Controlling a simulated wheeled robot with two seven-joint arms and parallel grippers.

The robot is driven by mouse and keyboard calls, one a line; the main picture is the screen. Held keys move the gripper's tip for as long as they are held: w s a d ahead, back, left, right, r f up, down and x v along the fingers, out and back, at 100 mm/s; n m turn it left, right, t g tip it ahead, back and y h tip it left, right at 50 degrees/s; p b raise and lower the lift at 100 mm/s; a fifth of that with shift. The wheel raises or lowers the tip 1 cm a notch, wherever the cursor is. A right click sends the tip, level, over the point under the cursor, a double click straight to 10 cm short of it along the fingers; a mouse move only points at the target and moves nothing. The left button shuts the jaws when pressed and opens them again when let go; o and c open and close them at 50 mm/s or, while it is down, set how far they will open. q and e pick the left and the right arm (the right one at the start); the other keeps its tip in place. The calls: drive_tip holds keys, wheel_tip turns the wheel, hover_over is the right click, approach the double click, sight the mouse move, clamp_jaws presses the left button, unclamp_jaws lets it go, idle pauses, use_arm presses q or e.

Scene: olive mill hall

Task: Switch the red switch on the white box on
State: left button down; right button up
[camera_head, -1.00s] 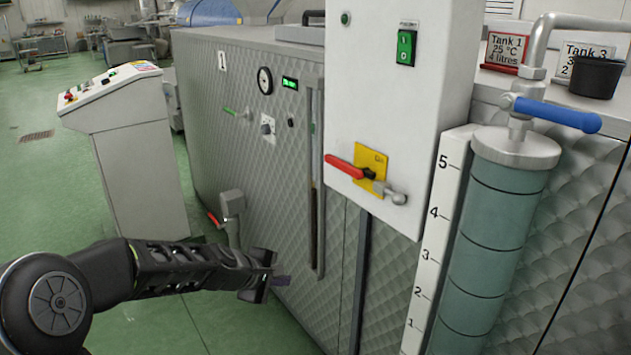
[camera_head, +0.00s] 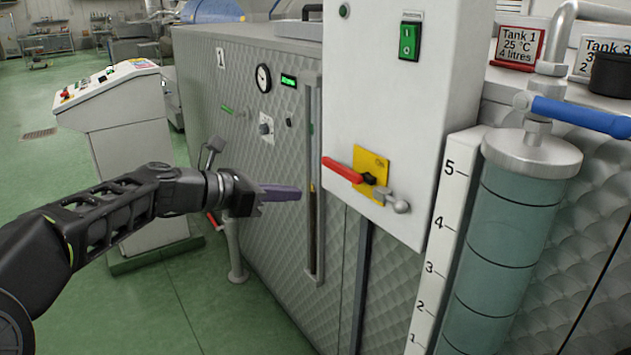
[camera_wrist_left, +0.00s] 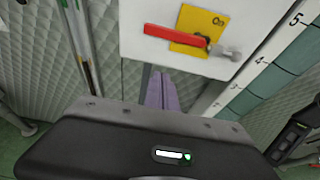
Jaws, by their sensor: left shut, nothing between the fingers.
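The white box (camera_head: 400,120) hangs at the front of the steel machine. On its lower part is the red switch (camera_head: 343,169), a lever lying roughly level and pointing left from a yellow plate (camera_head: 372,163) marked "On". In the left wrist view the red switch (camera_wrist_left: 174,38) lies across the yellow plate (camera_wrist_left: 205,30), beyond the fingers. My left gripper (camera_head: 298,192) is shut and empty, its purple fingers pointing right, left of and a little below the red switch, apart from it. Its fingers (camera_wrist_left: 161,90) also show in the left wrist view. My right gripper is not clearly in view.
A green rocker switch (camera_head: 409,41) sits higher on the white box. A metal latch knob (camera_head: 399,205) is right of the plate. A cylinder with a blue lever (camera_head: 580,116) stands at the right. A control desk (camera_head: 125,150) stands at the left; green floor lies between.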

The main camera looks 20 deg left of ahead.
sight(333, 168)
use_arm(q)
drive_tip(key=w+d+p, duration=0.1)
drive_tip(key=w+d, duration=0.5)
drive_tip(key=w, duration=0.1)
drive_tip(key=shift+w+r+p, duration=0.15)
drive_tip(key=shift+r+p, duration=0.15)
drive_tip(key=shift+r, duration=0.05)
drive_tip(key=shift+a+r+m+t+y, duration=0.1)
drive_tip(key=shift+r+m+t+y, duration=0.2)
drive_tip(key=shift+r+m, duration=0.1)
idle(0.6)
drive_tip(key=shift+r+m+t+y+b, duration=0.3)
drive_tip(key=shift+r+m+y+b, duration=0.1)
drive_tip(key=shift+r+m+b, duration=0.4)
drive_tip(key=shift+r+m+t+y+b, duration=0.3)
drive_tip(key=shift+r+m+t+b, duration=0.25)
drive_tip(key=shift+m, duration=0.55)
drive_tip(key=s+d+r+m+t+y+b, duration=0.1)
drive_tip(key=s+d+r+m+t+b, duration=0.2)
drive_tip(key=m+b, duration=0.7)
drive_tip(key=shift+s+d+r+t+b, duration=0.2)
drive_tip(key=shift+d+r+t+b, duration=0.35)
drive_tip(key=shift+r+b, duration=0.2)
